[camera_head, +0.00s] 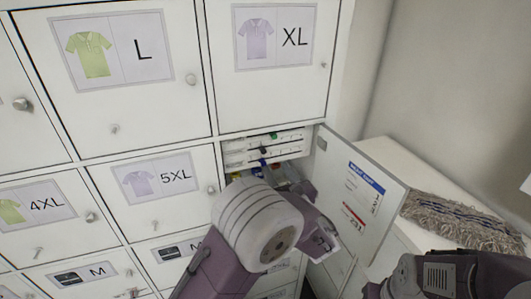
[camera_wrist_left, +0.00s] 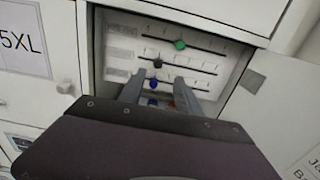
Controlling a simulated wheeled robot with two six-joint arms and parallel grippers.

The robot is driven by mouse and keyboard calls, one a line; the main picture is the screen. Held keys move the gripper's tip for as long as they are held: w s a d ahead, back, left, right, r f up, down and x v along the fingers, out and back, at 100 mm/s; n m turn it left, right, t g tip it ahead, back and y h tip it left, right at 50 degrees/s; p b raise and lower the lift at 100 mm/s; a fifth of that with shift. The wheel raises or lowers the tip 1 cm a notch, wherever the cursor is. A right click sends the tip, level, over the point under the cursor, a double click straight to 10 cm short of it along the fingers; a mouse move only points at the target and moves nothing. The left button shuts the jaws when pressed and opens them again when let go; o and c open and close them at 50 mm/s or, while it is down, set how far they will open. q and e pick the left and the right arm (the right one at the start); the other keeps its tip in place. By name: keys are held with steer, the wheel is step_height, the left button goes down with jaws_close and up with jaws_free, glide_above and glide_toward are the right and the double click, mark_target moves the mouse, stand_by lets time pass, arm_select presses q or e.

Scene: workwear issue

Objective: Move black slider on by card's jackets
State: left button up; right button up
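An open compartment holds a pale panel (camera_wrist_left: 125,48) with slider rows, also seen in the head view (camera_head: 238,147). The top row has a green knob (camera_wrist_left: 180,44), the middle row the black slider (camera_wrist_left: 158,63), and a lower row a blue knob (camera_wrist_left: 154,84). My left gripper (camera_wrist_left: 160,80) is open in front of the panel, its fingers either side of the blue knob and just below the black slider. Contact cannot be told. The jackets card (camera_head: 364,195) is on the open door; its small print is unreadable. A dark part of my right arm shows at bottom right, its fingers hidden.
The open door (camera_head: 390,170) stands to the right of my left gripper. Closed lockers marked L (camera_head: 165,85), XL (camera_head: 300,75) and 5XL (camera_head: 190,195) surround the compartment. A grey mop head (camera_head: 460,218) lies on the white surface at right.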

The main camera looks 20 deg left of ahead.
mark_target(264, 152)
arm_select(q)
steer(key=p+x, duration=0.4)
steer(key=x, duration=0.4)
steer(key=shift+a+r+p, duration=0.1)
steer(key=shift+a+p, duration=0.2)
steer(key=shift+p, duration=0.05)
steer(key=shift+w+a+f, duration=0.25)
steer(key=shift+w, duration=0.25)
steer(key=shift+s, duration=0.1)
steer(key=c, duration=0.3)
jaws_close()
